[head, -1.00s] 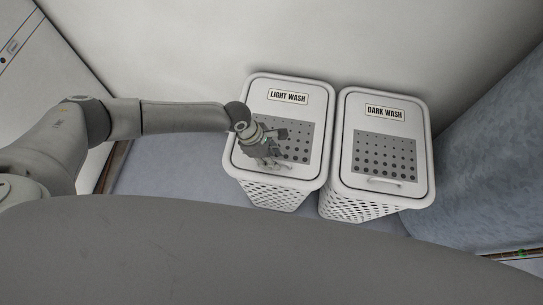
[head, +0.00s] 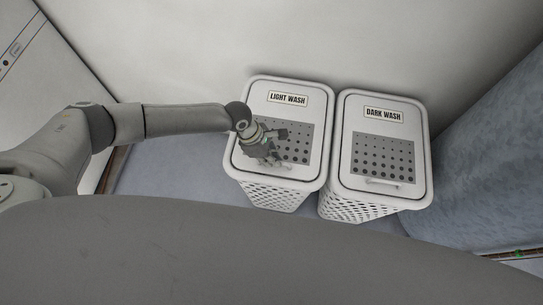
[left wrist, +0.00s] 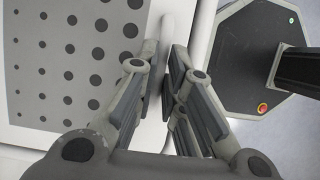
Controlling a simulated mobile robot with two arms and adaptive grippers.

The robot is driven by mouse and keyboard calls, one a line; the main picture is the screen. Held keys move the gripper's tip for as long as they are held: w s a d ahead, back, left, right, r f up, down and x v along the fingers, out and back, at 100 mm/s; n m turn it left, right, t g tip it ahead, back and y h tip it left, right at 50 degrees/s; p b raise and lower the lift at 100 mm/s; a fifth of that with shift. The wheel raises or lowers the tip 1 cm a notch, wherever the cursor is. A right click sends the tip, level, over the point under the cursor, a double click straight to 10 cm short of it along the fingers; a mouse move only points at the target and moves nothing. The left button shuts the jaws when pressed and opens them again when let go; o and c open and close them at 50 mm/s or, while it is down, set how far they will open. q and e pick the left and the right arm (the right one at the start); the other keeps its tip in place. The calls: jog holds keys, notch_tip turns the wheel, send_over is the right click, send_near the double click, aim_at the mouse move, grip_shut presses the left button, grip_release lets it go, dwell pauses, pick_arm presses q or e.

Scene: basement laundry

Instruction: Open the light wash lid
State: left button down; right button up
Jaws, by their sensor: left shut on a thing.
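The light wash hamper is a white perforated basket with a white lid (head: 286,118) labelled LIGHT WASH, in the middle of the head view. The lid lies flat and closed on the basket. My left gripper (head: 277,163) is at the lid's front edge, over its handle. In the left wrist view the fingers of my left gripper (left wrist: 160,75) are shut on the white lid handle (left wrist: 168,40), beside the panel of dark holes. The gripper hides most of the handle in the head view. My right gripper is not in view.
The dark wash hamper (head: 384,137) stands close on the right, its lid shut. A pale wall rises behind both hampers. A blue-grey surface (head: 490,150) stands at the far right. Blue-grey floor (head: 170,180) shows at the left.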

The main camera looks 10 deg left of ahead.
pick_arm(q)
jog(key=w+r+g+p, duration=0.1)
jog(key=w+r+p, duration=0.3)
jog(key=r+p, duration=0.3)
jog(key=w+r+g+p, duration=0.2)
jog(key=w+r+p, duration=0.3)
jog(key=r, duration=0.6)
jog(key=shift+w+r+n+g+p, duration=0.2)
jog(key=shift+w+n+g+p, duration=0.15)
jog(key=shift+p, duration=0.65)
